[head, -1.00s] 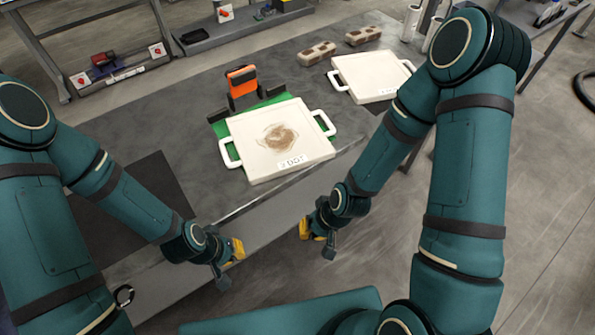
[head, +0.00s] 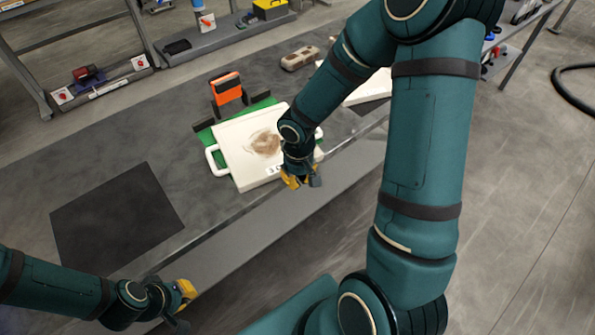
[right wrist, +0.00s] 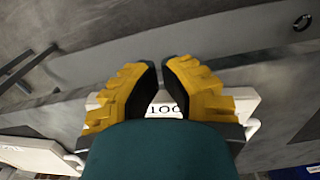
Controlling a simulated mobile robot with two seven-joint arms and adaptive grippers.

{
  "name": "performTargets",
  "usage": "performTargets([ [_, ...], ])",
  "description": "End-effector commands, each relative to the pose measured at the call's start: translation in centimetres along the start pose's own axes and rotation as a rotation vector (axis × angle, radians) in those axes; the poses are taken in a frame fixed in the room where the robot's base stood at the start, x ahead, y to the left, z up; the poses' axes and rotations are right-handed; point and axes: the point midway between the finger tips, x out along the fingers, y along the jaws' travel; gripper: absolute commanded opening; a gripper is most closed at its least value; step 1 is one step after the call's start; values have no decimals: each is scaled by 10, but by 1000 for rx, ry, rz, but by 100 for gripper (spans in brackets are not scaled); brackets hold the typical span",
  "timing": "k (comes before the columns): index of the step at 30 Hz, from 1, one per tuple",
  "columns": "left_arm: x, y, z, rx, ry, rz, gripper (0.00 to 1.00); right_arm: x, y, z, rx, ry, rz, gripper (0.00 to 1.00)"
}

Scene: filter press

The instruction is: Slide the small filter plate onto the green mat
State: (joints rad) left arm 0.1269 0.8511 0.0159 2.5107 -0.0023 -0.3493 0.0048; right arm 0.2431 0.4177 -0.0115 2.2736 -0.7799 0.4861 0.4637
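A square cream filter plate (head: 240,155) with white side handles and a brown stain lies over the green mat (head: 205,137). Green shows along its far edge and near its right corner. A second cream plate (head: 368,88) lies on the bench farther right, mostly hidden by my right arm. My right gripper (head: 300,182) is at the first plate's near edge, in front of its label. In the right wrist view its fingers (right wrist: 160,75) are nearly together with nothing seen between them; contact is unclear. My left gripper (head: 185,297) is low by the bench's near edge, its fingers unclear.
An orange-and-black block (head: 226,88) stands behind the mat. A brown block (head: 300,58) lies at the far edge. A dark square (head: 115,215) lies flat on the left of the bench. The bench between the square and the plate is clear.

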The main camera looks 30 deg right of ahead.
Motion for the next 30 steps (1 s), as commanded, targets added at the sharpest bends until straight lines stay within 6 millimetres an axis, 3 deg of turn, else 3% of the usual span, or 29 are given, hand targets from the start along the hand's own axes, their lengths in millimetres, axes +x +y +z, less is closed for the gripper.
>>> performTargets([
  [1,6,-2,0,0,2,0,0,14,0,1,0,-4,0,0],
  [6,16,-6,-2,1,7,-1,0,46,0,0,0,-3,-1,0],
  [15,10,-4,-2,0,6,-1,0,40,0,-36,2,1,-1,0],
  [30,10,-4,-1,0,6,-1,0,40,0,-42,0,1,-1,0],
])
